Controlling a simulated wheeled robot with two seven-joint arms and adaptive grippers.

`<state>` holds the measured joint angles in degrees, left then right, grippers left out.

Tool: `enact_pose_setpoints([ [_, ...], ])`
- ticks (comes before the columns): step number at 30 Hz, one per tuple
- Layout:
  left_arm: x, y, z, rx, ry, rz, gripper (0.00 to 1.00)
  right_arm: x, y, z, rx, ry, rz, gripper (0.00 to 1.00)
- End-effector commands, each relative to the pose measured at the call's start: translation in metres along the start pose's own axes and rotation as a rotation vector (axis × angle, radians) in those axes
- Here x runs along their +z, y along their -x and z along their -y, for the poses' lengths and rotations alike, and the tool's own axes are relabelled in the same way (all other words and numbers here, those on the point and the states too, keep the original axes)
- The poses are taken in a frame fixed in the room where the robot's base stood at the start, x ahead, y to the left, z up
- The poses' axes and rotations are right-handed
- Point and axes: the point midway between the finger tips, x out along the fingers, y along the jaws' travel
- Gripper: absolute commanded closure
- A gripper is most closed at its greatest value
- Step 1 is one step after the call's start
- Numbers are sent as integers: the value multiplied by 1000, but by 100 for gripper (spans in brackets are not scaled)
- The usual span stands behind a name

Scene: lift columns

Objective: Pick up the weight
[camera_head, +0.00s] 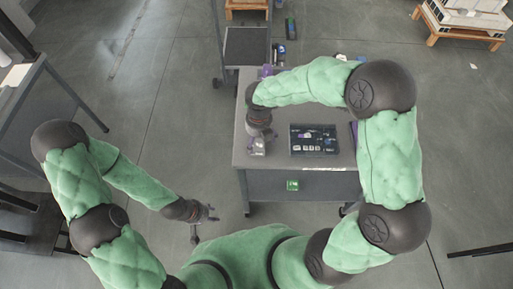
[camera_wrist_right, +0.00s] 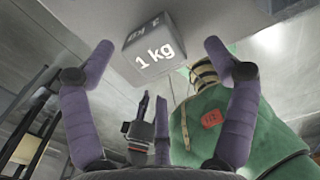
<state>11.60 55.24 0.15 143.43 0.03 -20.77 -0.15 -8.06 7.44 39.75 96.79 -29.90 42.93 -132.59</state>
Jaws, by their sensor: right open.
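The weight is a light grey block marked "1 kg" (camera_wrist_right: 155,50), seen in the right wrist view just beyond and above the fingertips. In the head view the weight (camera_head: 257,148) is a small pale block near the left edge of the grey table (camera_head: 275,159), partly covered by my gripper. My right gripper (camera_wrist_right: 158,58) is open, with its two purple fingers apart and nothing clearly between them; in the head view it is small and close to the weight. My left gripper (camera_head: 210,213) hangs low, left of the table and away from the weight; its finger opening is unclear.
A dark tray (camera_head: 314,153) with several small items lies right of the weight on the table. A green box (camera_head: 293,185) shows at the table's front side. A dark cart (camera_head: 246,45) stands behind; a bench (camera_head: 25,85) is at left. Open floor lies between bench and table.

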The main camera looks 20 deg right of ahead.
Motion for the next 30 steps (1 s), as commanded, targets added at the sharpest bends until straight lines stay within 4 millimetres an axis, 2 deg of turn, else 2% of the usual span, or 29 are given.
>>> enact_pose_setpoints([
  [9,-1,-18,6,0,0,-1,60,0,-43,-6,-1,0,-3,14],
  [18,-1,-18,6,0,0,-1,60,1,-47,-6,0,-1,-1,14],
  [27,-1,-18,6,0,0,-1,60,1,-47,-6,0,0,-1,98],
  [30,-1,-18,6,0,0,-1,60,2,-46,-7,2,-1,3,100],
])
